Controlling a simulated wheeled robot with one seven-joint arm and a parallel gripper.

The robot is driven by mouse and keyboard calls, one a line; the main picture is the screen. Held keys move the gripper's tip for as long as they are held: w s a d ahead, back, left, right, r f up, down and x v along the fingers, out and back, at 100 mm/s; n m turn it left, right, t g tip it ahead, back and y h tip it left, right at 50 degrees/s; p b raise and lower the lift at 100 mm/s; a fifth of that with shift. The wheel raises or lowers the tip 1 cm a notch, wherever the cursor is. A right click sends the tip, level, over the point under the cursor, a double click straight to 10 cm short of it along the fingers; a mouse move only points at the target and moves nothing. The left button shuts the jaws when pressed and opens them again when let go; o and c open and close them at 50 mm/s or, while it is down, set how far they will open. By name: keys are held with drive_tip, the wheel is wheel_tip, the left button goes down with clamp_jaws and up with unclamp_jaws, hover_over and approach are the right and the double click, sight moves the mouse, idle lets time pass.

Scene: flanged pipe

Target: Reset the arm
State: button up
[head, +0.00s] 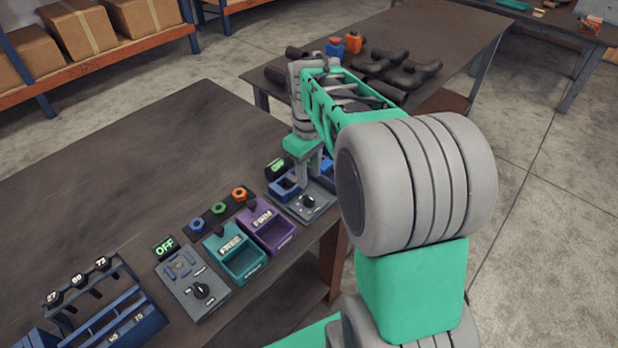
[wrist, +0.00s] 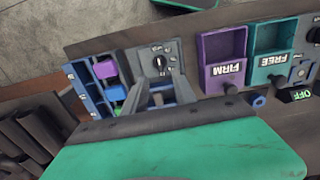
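My gripper (head: 302,180) points down over the right-hand fixture panel (head: 318,207) on the near bench. In the wrist view, the two grey fingers (wrist: 161,88) stand apart, with part of a blue fixture (wrist: 160,99) between and beyond them. I see nothing held, though the fingertips are partly hidden in the head view. My arm reaches forward from the lower right, over the bench's right edge. Whether the fingers touch the fixture cannot be told.
A purple FIRM bin (head: 268,233) and a teal FREE bin (head: 236,259) stand left of my gripper. A second panel (head: 192,284) shows OFF. A blue rack (head: 119,323) is at lower left. Dark pipes (head: 383,68) lie on the back table. The bench's far left is bare.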

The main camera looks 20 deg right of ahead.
drive_tip(key=s+a+r+m+t, duration=0.1)
drive_tip(key=s+a+m+t, duration=0.2)
drive_tip(key=s+a, duration=0.6)
drive_tip(key=s+m, duration=0.1)
drive_tip(key=s, duration=0.2)
drive_tip(key=shift+a, duration=0.35)
drive_tip(key=shift+c, duration=0.3)
